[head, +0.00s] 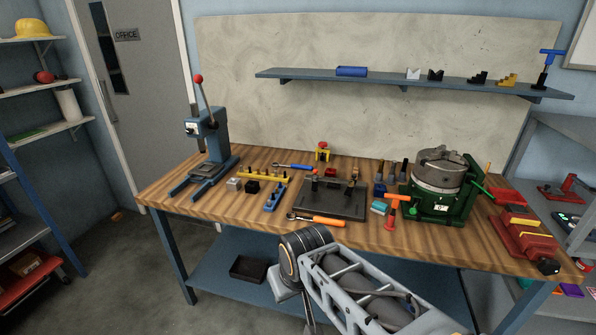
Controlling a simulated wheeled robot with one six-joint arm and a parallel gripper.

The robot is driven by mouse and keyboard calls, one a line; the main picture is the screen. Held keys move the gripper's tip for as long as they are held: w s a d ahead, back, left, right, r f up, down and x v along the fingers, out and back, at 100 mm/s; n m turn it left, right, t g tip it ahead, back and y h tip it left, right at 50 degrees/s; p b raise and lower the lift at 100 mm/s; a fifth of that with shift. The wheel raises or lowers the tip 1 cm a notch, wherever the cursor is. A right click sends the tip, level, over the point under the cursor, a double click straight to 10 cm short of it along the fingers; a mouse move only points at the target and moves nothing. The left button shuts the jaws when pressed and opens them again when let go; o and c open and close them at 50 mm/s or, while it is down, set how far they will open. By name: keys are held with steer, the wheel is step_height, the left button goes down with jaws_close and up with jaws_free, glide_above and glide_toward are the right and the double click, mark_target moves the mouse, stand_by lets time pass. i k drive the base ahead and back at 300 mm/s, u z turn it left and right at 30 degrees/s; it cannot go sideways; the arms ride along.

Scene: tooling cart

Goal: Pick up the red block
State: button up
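I cannot pick out a separate plain red block with certainty. The clearest large red item is a blocky red fixture (521,236) with yellow strips, at the right end of the wooden workbench (190,187). A small red-and-yellow piece (323,152) stands near the back middle of the bench. My gripper's fingers do not show.
A blue arbor press (207,148) stands at the bench's left. A dark plate fixture (330,197), an orange-handled tool (320,220) and the green-based chuck (440,186) crowd the middle and right. A blue wall shelf (390,82) hangs behind.

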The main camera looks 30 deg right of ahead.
mark_target(329, 173)
steer(key=u, duration=0.05)
steer(key=i, duration=0.9)
steer(key=z, duration=0.9)
steer(key=i, duration=0.5)
steer(key=z, duration=0.5)
